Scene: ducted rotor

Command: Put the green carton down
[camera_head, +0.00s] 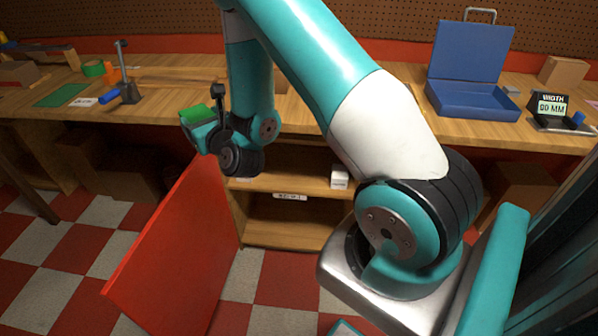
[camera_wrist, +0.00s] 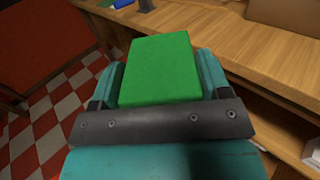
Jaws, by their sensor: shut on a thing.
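The green carton (camera_wrist: 160,68) is a plain green block between the two teal fingers of my gripper (camera_wrist: 163,85) in the wrist view. My gripper is shut on it. In the head view the carton (camera_head: 195,114) shows at the end of my arm, left of centre, with my gripper (camera_head: 203,128) around it. It appears in front of the wooden workbench (camera_head: 170,100); whether it is over the bench edge or short of it I cannot tell. A flat green patch (camera_head: 62,95) lies on the bench top at the left.
A red cabinet door (camera_head: 180,255) stands open below the bench, beside open shelves (camera_head: 290,215) holding a small white box (camera_head: 339,177). On the bench are a blue-handled clamp (camera_head: 122,93), green tape (camera_head: 93,69), an open blue case (camera_head: 470,75) and a width display (camera_head: 552,106). The bench middle looks clear.

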